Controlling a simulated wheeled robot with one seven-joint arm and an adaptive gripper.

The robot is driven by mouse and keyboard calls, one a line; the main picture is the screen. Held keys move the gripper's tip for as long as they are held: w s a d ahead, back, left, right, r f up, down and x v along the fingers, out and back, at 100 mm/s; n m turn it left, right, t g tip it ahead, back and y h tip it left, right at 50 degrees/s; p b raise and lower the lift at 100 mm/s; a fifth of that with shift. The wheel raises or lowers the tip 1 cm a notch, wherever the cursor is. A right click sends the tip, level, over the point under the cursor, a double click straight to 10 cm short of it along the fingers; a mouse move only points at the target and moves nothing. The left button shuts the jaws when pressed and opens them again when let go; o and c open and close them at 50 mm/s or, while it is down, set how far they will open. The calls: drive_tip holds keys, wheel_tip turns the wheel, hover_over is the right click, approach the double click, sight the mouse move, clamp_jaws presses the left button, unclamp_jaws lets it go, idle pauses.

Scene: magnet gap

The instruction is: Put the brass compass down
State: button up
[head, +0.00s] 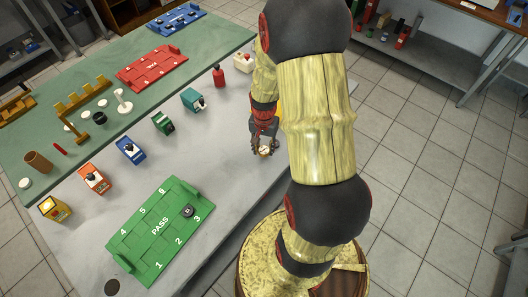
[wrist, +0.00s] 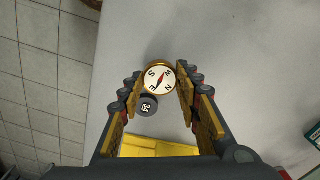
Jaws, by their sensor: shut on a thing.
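The brass compass (wrist: 160,77) has a round white dial with a red-and-dark needle and a gold rim. In the wrist view it sits between the fingertips of my gripper (wrist: 161,80), which is shut on it, dial facing the camera. The head view shows my gripper (head: 264,146) and the compass (head: 265,152) at the right edge of the grey tabletop (head: 215,160). I cannot tell whether the compass touches the surface.
A dark numbered disc (wrist: 147,104) lies near the left finger, and a yellow object (wrist: 155,147) is close below. A green PASS board (head: 150,242) holds a dark disc (head: 188,211). Several coloured boxes, such as a teal one (head: 191,99), stand further left. Bare tabletop lies between.

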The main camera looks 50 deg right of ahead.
sight(264, 150)
drive_tip(key=shift+f, duration=0.95)
drive_tip(key=shift+f+b, duration=0.15)
drive_tip(key=shift+b, duration=0.15)
drive_tip(key=o, duration=1.1)
drive_tip(key=w+a+r+n+t+p, duration=0.1)
drive_tip(key=a+r+p, duration=0.15)
drive_tip(key=r, duration=0.75)
drive_tip(key=w+a+r+n+p, duration=0.1)
drive_tip(key=a+r+n+p, duration=0.15)
drive_tip(key=r, duration=0.85)
drive_tip(key=s+a+r+n+t, duration=0.1)
drive_tip(key=s+a+r+n, duration=0.2)
drive_tip(key=a+r, duration=0.2)
drive_tip(key=s+a+r+n+t, duration=0.2)
drive_tip(key=s+a+r+n, duration=0.1)
drive_tip(key=a+r, duration=0.3)
drive_tip(key=s+a+r+n+t, duration=0.1)
drive_tip(key=s+a+r+n, duration=0.2)
drive_tip(key=a+r, duration=0.2)
drive_tip(key=shift+s+a+r+t, duration=0.15)
drive_tip(key=shift+s+a+r, duration=0.05)
drive_tip(key=shift+a, duration=0.25)
drive_tip(key=shift+s+a+r+t, duration=0.15)
drive_tip(key=shift+a, duration=0.3)
